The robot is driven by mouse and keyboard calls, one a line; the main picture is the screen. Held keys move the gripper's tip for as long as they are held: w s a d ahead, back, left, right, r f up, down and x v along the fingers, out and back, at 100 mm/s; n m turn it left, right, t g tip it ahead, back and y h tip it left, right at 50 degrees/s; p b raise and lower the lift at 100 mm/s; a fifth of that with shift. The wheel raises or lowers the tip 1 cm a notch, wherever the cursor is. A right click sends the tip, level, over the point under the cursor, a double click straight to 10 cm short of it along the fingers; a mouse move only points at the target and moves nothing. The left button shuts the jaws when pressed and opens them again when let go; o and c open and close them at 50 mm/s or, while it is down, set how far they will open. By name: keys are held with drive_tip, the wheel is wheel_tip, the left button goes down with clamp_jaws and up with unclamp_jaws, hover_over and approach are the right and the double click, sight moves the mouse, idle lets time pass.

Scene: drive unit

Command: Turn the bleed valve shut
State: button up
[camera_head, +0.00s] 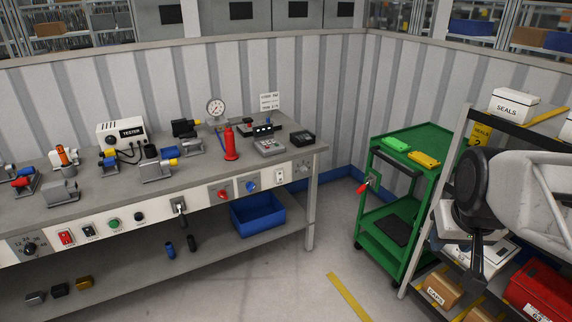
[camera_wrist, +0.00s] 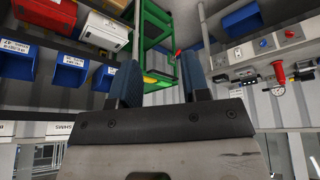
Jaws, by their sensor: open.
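No label in view names the bleed valve, so I cannot tell for certain which handle it is. A red-handled lever (camera_head: 362,188) sticks out from the left side of the green cart; it shows small in the wrist view (camera_wrist: 178,53). A red knob (camera_head: 222,194) and a blue knob (camera_head: 251,186) sit on the workbench's front panel. Whether any of them is open or shut is too small to tell. My gripper (camera_wrist: 162,82) is open, its two blue fingers apart with nothing between them. It is at the right in the head view, well away from these handles.
The green cart (camera_head: 419,140) carries a green and a yellow item on top. A shelf rack (camera_head: 430,230) with boxes stands close by my arm at the right. The workbench (camera_head: 110,190) holds several devices. The floor (camera_head: 310,290) between bench and cart is clear.

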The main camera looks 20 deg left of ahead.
drive_tip(key=w+a+f+n+t+y, duration=0.1)
drive_tip(key=w+a+n+t, duration=0.1)
drive_tip(key=w+a, duration=0.75)
drive_tip(key=w+a+f+n+t+y, duration=0.15)
drive_tip(key=w+a, duration=0.25)
drive_tip(key=w, duration=1.1)
drive_tip(key=w+a+f+n+t+y, duration=0.1)
drive_tip(key=w+a+f+n, duration=0.15)
drive_tip(key=w+a, duration=0.35)
drive_tip(key=w+a+f+n+t, duration=0.1)
drive_tip(key=w+a+f, duration=0.35)
drive_tip(key=a, duration=0.25)
drive_tip(key=w+a+f+n+t+y, duration=0.1)
drive_tip(key=w+a+f+n, duration=0.15)
drive_tip(key=w+a, duration=0.4)
drive_tip(key=w+a+f+n+t+y, duration=0.1)
drive_tip(key=w+a+f+n+y, duration=0.15)
drive_tip(key=a+f, duration=0.6)
drive_tip(key=w+a+f+n+y, duration=0.1)
drive_tip(key=w+a+f, duration=0.35)
drive_tip(key=a, duration=0.75)
drive_tip(key=n+y, duration=0.3)
drive_tip(key=y, duration=0.2)
approach(224, 198)
drive_tip(key=x, duration=0.2)
drive_tip(key=shift+s+a+t, duration=0.1)
drive_tip(key=shift+a+t, duration=0.1)
drive_tip(key=shift+t, duration=0.25)
drive_tip(key=shift+a, duration=0.1)
drive_tip(key=shift+x, duration=3.85)
